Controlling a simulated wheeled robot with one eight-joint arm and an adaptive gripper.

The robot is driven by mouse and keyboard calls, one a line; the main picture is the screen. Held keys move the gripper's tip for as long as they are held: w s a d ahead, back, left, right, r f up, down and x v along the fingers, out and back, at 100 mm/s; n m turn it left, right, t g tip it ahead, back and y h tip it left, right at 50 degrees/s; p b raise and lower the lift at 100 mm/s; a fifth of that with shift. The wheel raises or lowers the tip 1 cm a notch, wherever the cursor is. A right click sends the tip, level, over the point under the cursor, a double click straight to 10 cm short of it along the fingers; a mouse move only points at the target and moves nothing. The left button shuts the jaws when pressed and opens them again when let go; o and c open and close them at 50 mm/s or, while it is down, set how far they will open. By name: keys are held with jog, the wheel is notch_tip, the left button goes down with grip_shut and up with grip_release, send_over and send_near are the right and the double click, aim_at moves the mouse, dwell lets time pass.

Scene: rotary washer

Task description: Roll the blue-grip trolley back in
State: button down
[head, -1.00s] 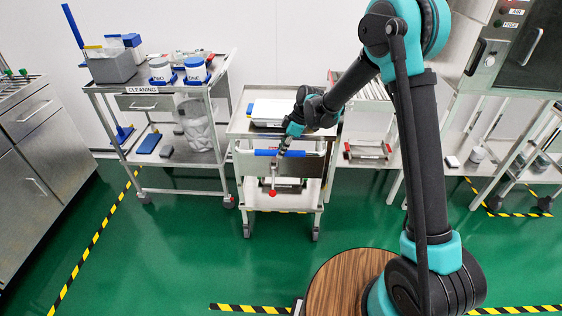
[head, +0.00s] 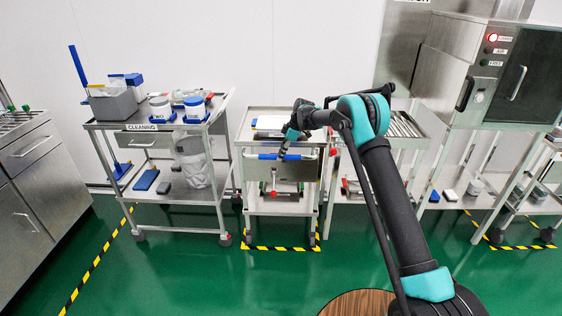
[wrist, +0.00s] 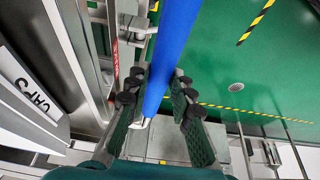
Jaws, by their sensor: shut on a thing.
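The trolley (head: 250,208) with the blue grip (head: 265,156) stands upright against the back wall, between the cleaning cart and another steel cart. Its front castors are at a black-and-yellow floor stripe (head: 282,248). My gripper (head: 284,153) reaches down to the grip from the front. In the wrist view the blue grip (wrist: 180,40) runs between the two fingers of my gripper (wrist: 155,95), and they are shut on it. Part of the grip is hidden behind my fingers in the head view.
The cleaning cart (head: 178,225) stands close on the trolley's left. A steel cart with trays (head: 408,130) is close on its right, partly behind my arm. A steel cabinet (head: 40,165) is at the far left. The green floor (head: 200,285) in front is clear.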

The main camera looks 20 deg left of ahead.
jog(key=shift+w+a+r, duration=0.1)
jog(key=shift+w+a, duration=0.1)
jog(key=shift+w, duration=0.7)
jog(key=c, duration=1.3)
grip_release()
jog(key=v, duration=1.2)
